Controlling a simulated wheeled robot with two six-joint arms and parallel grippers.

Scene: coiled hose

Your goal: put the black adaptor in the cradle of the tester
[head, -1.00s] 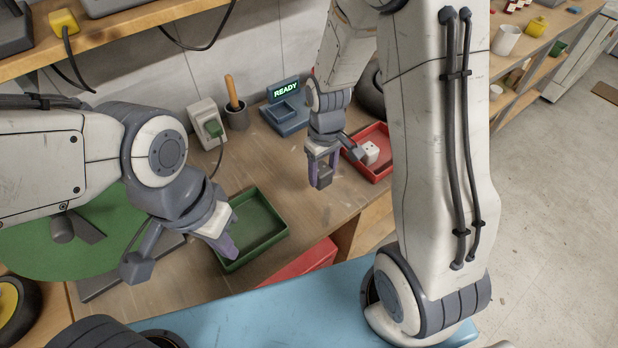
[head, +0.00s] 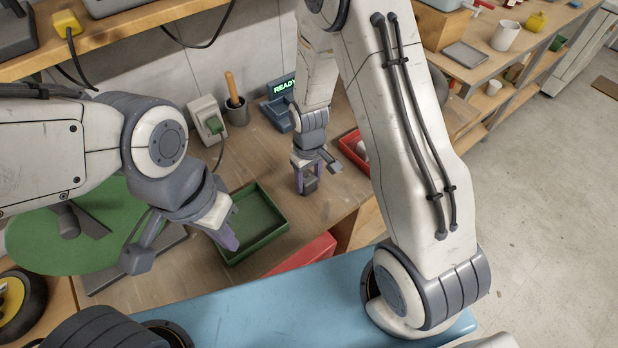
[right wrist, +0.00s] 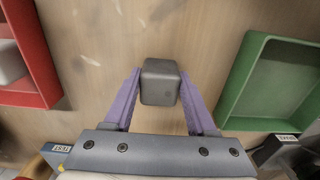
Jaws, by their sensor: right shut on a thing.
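My right gripper (head: 306,182) is shut on the black adaptor (right wrist: 160,82), a dark rounded block between the purple fingers in the right wrist view. The adaptor also shows low between the fingers in the head view (head: 311,186). It is over the bare wood between the two trays. The blue tester (head: 274,113) stands behind near the wall, its green display reading READY. My right arm hides part of the tester, including much of its cradle. My left gripper (head: 228,238) is at the green tray's near left edge; its finger opening is unclear.
The green tray (head: 279,232) looks empty. The red tray (right wrist: 54,92) holds a pale block (right wrist: 10,62). A wall-side box (head: 205,118) with a green plug and a cup (head: 237,114) with a wooden handle stand left of the tester. Bare bench lies between the trays.

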